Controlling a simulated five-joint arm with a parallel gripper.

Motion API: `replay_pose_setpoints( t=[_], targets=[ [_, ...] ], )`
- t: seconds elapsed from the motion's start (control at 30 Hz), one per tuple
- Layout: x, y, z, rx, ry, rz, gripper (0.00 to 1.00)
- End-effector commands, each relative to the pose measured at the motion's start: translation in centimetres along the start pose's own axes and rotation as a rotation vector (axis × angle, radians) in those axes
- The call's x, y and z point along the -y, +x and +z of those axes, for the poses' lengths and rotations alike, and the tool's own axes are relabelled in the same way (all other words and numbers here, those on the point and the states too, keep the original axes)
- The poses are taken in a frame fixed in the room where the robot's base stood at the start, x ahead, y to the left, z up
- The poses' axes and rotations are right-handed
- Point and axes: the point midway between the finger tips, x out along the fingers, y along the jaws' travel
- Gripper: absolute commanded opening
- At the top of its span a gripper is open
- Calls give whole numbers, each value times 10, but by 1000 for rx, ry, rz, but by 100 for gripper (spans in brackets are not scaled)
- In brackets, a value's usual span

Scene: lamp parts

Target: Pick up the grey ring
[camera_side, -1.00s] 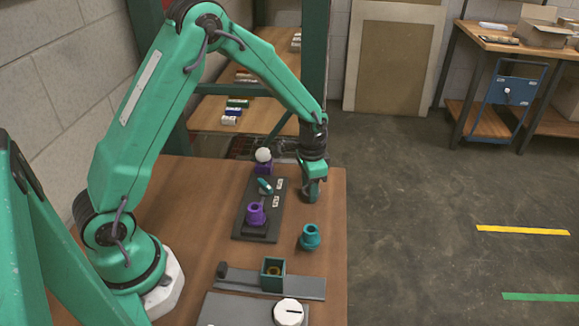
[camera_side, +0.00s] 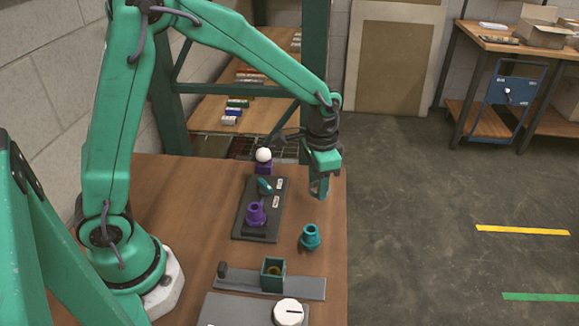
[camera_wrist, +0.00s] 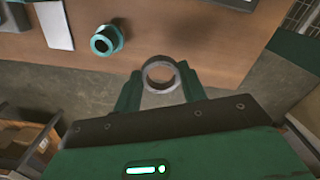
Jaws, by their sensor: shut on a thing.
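The grey ring (camera_wrist: 160,61) shows in the wrist view as a short open tube between the fingertips. My gripper (camera_wrist: 160,74) is shut on it, one green finger at each side. In the side view my gripper (camera_side: 319,190) hangs above the right part of the table, pointing down. The ring is too small and hidden by the fingers to make out clearly there.
A teal fitting (camera_side: 310,237) stands on the wooden table (camera_side: 190,215) below my gripper. To the left are a purple fitting (camera_side: 255,214) on a dark plate and a white ball (camera_side: 263,155). A square green holder (camera_side: 272,274) and white disc (camera_side: 289,312) lie nearer.

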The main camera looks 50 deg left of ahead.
Motion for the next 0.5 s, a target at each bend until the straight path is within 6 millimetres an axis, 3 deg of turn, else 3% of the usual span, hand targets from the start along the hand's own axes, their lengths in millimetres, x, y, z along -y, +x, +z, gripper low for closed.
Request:
replay_pose_setpoints(
  t=[0.2,0.5],
  targets=[
    [-23,-14,3,-1,1,0,20],
    [-31,-18,5,1,-2,0,20]
  ],
)
